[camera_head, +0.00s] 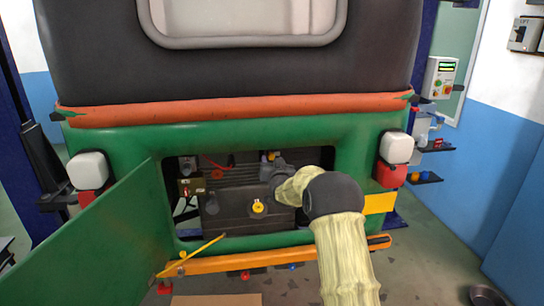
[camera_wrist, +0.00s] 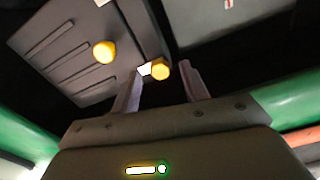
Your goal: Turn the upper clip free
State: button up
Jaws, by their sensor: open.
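The upper clip (camera_head: 271,156) is a small yellow piece at the top of the dark ribbed box (camera_head: 228,217) inside the open rear bay. My gripper (camera_head: 268,170) reaches into the bay from the right, close by this clip. In the wrist view the fingers of my gripper (camera_wrist: 160,78) are open and spread. The yellow clip (camera_wrist: 160,69) with a white part beside it shows between the fingertips; I cannot tell whether they touch it. A second, lower yellow clip (camera_head: 258,206) is on the box front and also shows in the wrist view (camera_wrist: 104,51).
The green hatch door (camera_head: 100,245) hangs open at the left of the bay. A yellow rod (camera_head: 203,247) slants at the bay's lower left, above the orange bumper (camera_head: 240,263). Green body panels edge the bay closely. Free floor lies to the right.

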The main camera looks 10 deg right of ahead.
jog(key=shift+w+p, duration=0.3)
jog(key=shift+w, duration=0.7)
grip_shut()
